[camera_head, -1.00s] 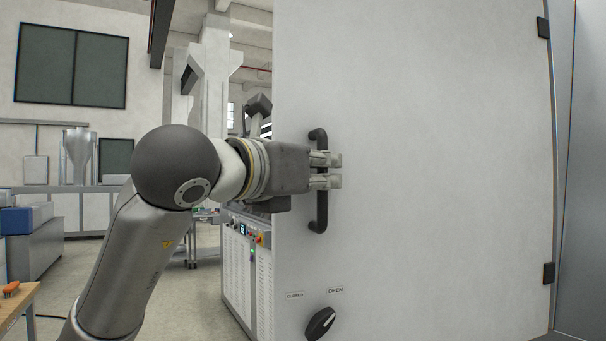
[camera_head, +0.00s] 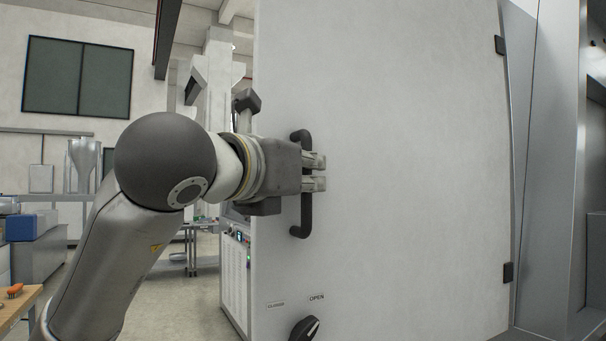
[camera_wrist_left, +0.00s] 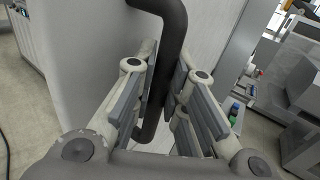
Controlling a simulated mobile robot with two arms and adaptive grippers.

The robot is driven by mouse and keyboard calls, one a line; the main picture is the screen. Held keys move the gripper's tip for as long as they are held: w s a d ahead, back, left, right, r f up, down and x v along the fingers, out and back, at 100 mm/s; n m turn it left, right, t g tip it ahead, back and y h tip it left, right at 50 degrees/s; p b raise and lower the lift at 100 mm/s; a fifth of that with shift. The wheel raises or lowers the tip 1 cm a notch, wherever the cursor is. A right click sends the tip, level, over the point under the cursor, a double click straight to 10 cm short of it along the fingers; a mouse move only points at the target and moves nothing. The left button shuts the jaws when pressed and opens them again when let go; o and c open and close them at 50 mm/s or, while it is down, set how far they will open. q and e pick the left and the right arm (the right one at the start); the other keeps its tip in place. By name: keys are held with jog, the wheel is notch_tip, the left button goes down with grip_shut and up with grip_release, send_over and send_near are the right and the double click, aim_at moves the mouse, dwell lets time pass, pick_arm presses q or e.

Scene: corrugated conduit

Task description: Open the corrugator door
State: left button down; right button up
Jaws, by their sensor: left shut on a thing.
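The white corrugator door (camera_head: 420,170) fills the middle of the head view, with its hinges at the right edge. A black vertical bar handle (camera_head: 305,222) is on its left side. My left gripper (camera_head: 318,172) is shut on the handle at mid-height. In the left wrist view the handle (camera_wrist_left: 172,40) passes between the fingers of my left gripper (camera_wrist_left: 162,88). A black rotary knob (camera_head: 305,328) sits low on the door below the handle, close to the printed "OPEN" label. My right gripper is not in view.
A control cabinet with buttons (camera_head: 236,270) stands behind the door's left edge. A wooden table (camera_head: 18,305) with an orange-brown brush (camera_head: 14,291) is at the lower left. Grey machine structure (camera_head: 560,200) shows right of the hinges. Open floor lies at left.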

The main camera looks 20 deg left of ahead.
pick_arm(q)
jog(key=shift+r, duration=0.2)
jog(key=c, duration=1.9)
grip_release()
jog(key=o, duration=0.4)
jog(key=shift+d, duration=0.15)
jog(key=shift+o, duration=0.2)
jog(key=shift+f, duration=0.15)
jog(key=v, duration=1.2)
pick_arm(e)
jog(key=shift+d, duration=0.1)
